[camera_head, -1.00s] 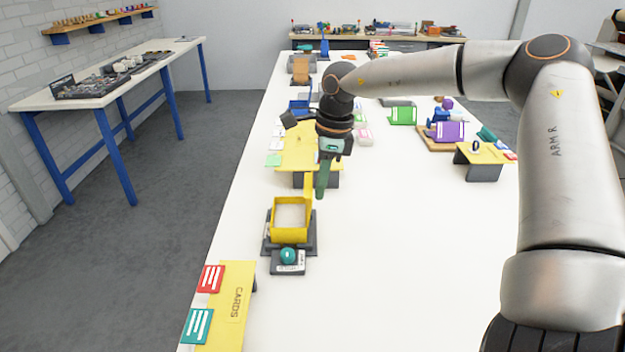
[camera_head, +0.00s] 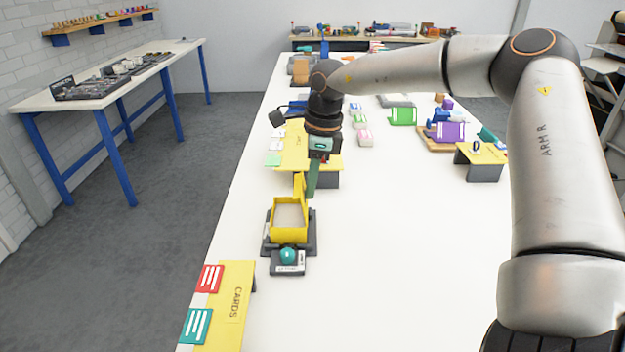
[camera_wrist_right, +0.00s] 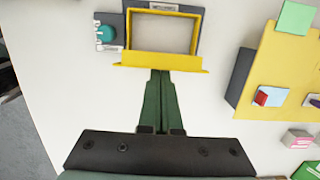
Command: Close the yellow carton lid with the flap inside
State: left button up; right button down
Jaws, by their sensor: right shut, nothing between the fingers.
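The yellow carton (camera_head: 290,234) sits in a dark holder on the white table with its top open, and its pale inside shows. Its yellow lid (camera_head: 299,187) stands up from the far side. In the right wrist view the lid (camera_wrist_right: 160,62) shows as a narrow yellow strip along the edge of the carton (camera_wrist_right: 163,51) nearest the gripper. My right gripper (camera_head: 310,194) is shut and empty, its green fingers pointing down just behind the lid. In the wrist view its fingertips (camera_wrist_right: 160,75) meet the lid's outer face or lie very close to it. My left gripper is out of view.
A teal knob (camera_head: 288,254) on a grey block stands in front of the carton. A yellow stand (camera_head: 293,155) lies behind it, close to my right gripper. A yellow card rack (camera_head: 235,305) is at the front left. The table right of the carton is clear.

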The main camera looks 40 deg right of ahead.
jog(key=shift+w+a+f, duration=0.15)
jog(key=shift+w+a, duration=0.25)
jog(key=shift+a, duration=0.05)
jog(key=shift+f+b, duration=0.1)
jog(key=shift+b, duration=0.25)
jog(key=shift+w+a+f+b, duration=0.3)
jog(key=shift+w+a+b, duration=0.05)
jog(key=shift+w+a, duration=0.15)
jog(key=shift+f, duration=0.1)
dwell(0.3)
jog(key=shift+w+a+f+b, duration=0.3)
jog(key=shift+a+f+b, duration=0.1)
jog(key=shift+b, duration=0.15)
dwell(0.3)
